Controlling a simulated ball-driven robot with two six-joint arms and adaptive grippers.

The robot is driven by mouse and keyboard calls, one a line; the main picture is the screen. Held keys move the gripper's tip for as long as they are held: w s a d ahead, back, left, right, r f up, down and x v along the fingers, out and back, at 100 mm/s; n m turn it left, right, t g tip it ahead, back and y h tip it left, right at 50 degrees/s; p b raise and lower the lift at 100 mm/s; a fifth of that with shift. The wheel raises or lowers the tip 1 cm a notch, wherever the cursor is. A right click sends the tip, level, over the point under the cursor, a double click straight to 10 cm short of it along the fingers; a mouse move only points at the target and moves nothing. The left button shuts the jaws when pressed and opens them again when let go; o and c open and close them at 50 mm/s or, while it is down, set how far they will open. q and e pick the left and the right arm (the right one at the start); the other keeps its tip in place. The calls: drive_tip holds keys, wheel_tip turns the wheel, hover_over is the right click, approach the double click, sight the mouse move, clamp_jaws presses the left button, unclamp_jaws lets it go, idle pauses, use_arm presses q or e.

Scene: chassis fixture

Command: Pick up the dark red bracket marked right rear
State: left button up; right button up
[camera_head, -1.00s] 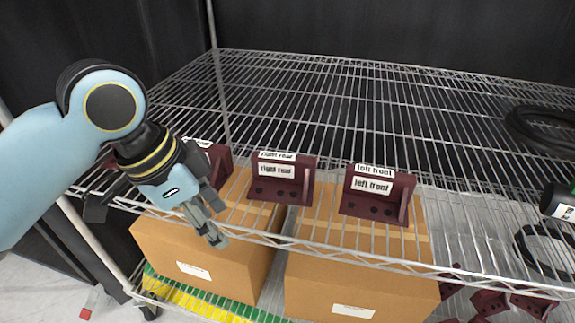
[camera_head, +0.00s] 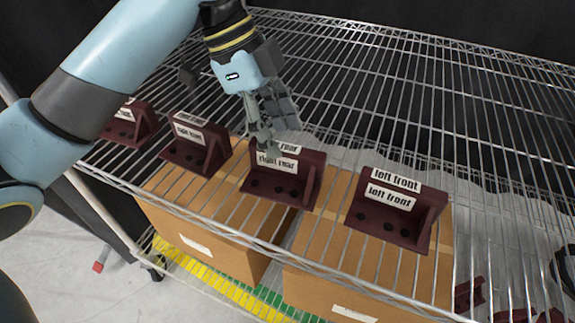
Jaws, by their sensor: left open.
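The dark red bracket marked right rear (camera_head: 283,184) stands on the wire shelf, third from the left in a row of similar brackets. Its lower white label reads right rear; its upper label is partly hidden by my fingers. My left gripper (camera_head: 277,137) points down at this bracket's top edge, in front of its upper label in the picture. It is open, with nothing seen between its fingers. I cannot tell whether a finger touches the bracket. My right gripper is not in view.
The left front bracket (camera_head: 396,211) stands to the right; two more brackets (camera_head: 197,146) (camera_head: 128,123) stand to the left, their labels hard to read. Cardboard boxes (camera_head: 205,236) sit below the wire shelf (camera_head: 400,100). The shelf behind the brackets is mostly clear.

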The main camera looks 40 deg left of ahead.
sight(285, 157)
use_arm(q)
drive_tip(key=x, duration=0.3)
drive_tip(key=s+b+x, duration=0.1)
drive_tip(key=shift+w+d+f, duration=0.1)
drive_tip(key=shift+f, duration=0.25)
drive_tip(key=shift+w+d+f, duration=0.1)
drive_tip(key=shift+f, duration=0.25)
clamp_jaws()
